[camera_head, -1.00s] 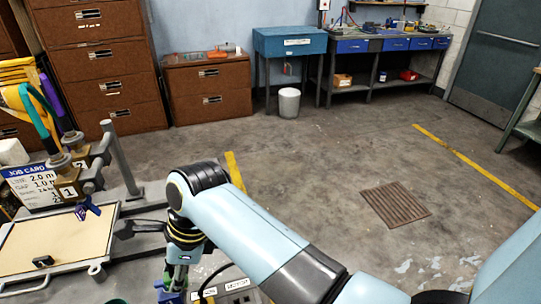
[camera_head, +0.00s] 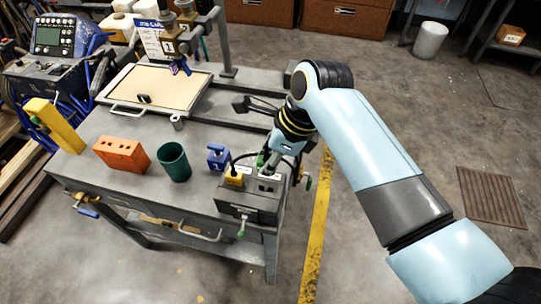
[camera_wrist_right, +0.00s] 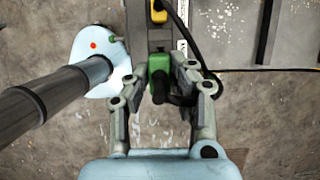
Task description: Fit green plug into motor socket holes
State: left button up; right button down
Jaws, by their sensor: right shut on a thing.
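The motor socket box (camera_head: 240,207) is a dark grey box at the table's front right corner in the head view. A yellow plug (camera_head: 235,179) stands in its left part, with a black cable rising from it. My right gripper (camera_head: 276,165) is at the box's right part, pointing down. In the right wrist view, my right gripper (camera_wrist_right: 159,88) is shut on the green plug (camera_wrist_right: 159,66), with the box end just beyond it. The fingers hide much of the plug, and I cannot tell whether its pins are in the holes. My left gripper is not in view.
A blue clamp-like piece (camera_head: 218,157), a green cup (camera_head: 174,162), an orange block (camera_head: 121,154) and a yellow block (camera_head: 55,125) stand left of the box. A cream panel (camera_head: 155,85) lies behind. Open floor lies to the right.

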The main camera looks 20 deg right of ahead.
aim_at(268, 190)
jog(key=x, duration=0.2)
jog(key=shift+f, duration=0.3)
notch_tip(268, 190, down, 2)
jog(key=shift+d+f, duration=0.1)
jog(key=shift+d, duration=0.1)
jog(key=shift+f, duration=0.35)
jog(key=shift+f+b, duration=0.55)
jog(key=shift+f, duration=0.9)
dwell(1.2)
jog(key=c, duration=1.1)
grip_release()
jog(key=shift+o, duration=0.5)
jog(key=shift+o, duration=1.3)
